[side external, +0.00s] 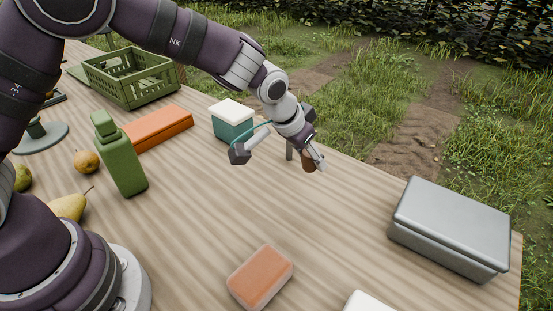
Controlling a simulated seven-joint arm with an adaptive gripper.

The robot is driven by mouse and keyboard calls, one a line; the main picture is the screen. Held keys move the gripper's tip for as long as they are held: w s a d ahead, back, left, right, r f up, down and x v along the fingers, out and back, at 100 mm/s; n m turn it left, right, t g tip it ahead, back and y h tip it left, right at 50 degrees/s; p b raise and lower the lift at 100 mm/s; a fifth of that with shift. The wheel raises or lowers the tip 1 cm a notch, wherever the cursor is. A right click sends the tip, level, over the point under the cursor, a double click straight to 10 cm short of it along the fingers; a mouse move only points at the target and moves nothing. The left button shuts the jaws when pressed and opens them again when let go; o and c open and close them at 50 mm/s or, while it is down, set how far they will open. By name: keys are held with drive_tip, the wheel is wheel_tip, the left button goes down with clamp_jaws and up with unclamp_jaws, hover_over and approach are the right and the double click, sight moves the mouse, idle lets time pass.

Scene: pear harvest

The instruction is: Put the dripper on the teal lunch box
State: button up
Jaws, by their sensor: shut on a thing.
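The teal lunch box (233,126) with a white lid stands upright on the wooden table, left of my gripper. My gripper (304,158) is right of it, above the table near the far edge, pointing down. It is shut on a small brown thing, seemingly the dripper (308,163), mostly hidden by the fingers. The dripper is apart from the lunch box. Whether it touches the table is hard to tell.
An orange box (158,129), a green bottle (121,160) and a green crate (130,78) stand to the left, with several pears near my base. A grey metal box (450,227) is at the right. An orange sponge-like block (260,277) lies in front. The table's middle is clear.

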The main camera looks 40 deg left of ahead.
drive_tip(key=s+a+r+n+y, duration=0.1)
drive_tip(key=s+a+r+n, duration=0.2)
drive_tip(key=a, duration=0.7)
drive_tip(key=s+a+r+n+y, duration=0.1)
drive_tip(key=s+a+r, duration=0.2)
drive_tip(key=s+a, duration=0.45)
hover_over(244, 109)
drive_tip(key=s, duration=0.2)
drive_tip(key=shift+w+d+f, duration=0.1)
drive_tip(key=shift+d+f, duration=0.1)
drive_tip(key=shift+f, duration=2.5)
drive_tip(key=o, duration=0.8)
drive_tip(key=shift+f, duration=0.1)
